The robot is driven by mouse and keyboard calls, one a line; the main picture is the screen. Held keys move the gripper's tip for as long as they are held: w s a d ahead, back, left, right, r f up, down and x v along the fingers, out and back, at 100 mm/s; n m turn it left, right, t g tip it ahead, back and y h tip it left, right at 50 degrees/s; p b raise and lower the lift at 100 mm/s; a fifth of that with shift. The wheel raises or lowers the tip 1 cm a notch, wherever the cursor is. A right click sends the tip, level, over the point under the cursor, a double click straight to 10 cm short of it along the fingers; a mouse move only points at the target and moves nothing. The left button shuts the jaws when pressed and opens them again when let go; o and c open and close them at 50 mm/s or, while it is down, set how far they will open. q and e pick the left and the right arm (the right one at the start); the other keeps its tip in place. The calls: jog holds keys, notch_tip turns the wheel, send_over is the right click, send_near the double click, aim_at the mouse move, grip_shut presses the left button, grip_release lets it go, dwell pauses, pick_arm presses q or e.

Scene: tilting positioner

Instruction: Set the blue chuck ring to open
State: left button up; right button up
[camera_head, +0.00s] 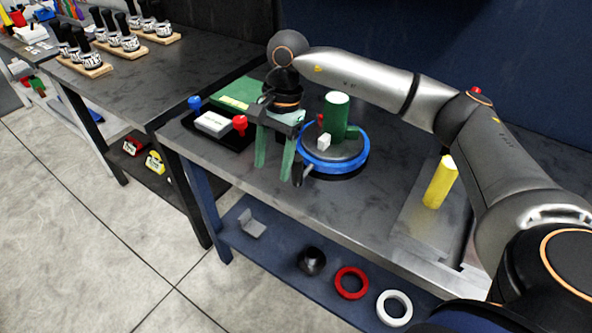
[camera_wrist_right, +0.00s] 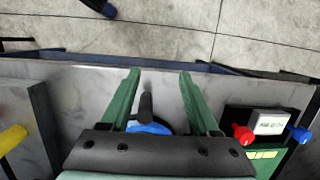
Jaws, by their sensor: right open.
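The blue chuck ring (camera_head: 362,158) circles the base of a grey round positioner plate on the bench. A dark handle (camera_head: 298,173) stands at its left front side. A green cylinder (camera_head: 337,112) stands upright on the plate. My right gripper (camera_head: 272,171) is open, with green fingers pointing down just left of the ring. In the right wrist view, the dark handle (camera_wrist_right: 146,103) shows between the open fingers (camera_wrist_right: 160,74), apart from both. Part of the blue ring (camera_wrist_right: 150,128) shows behind it, the rest hidden by the gripper body. My left gripper is not in view.
A black tray with a white block (camera_head: 213,124) and blue and red knobs lies left of the gripper. A yellow cylinder (camera_head: 440,182) stands to the right. A red ring (camera_head: 351,283) and a white ring (camera_head: 395,308) lie on the lower shelf. The bench front is clear.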

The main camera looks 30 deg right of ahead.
aim_at(297, 175)
jog(key=d+r+h, duration=0.1)
jog(key=d, duration=0.1)
jog(key=d+r, duration=0.1)
jog(key=d, duration=0.1)
jog(key=w+d+r+h, duration=0.1)
jog(key=d, duration=0.1)
jog(key=shift+w+d+h, duration=0.1)
jog(key=shift+d+h, duration=0.2)
jog(key=shift+d, duration=0.1)
notch_tip(297, 175, down, 12)
jog(key=shift+f+p, duration=0.15)
jog(key=shift+p, duration=0.6)
jog(key=shift+c, duration=0.2)
grip_shut()
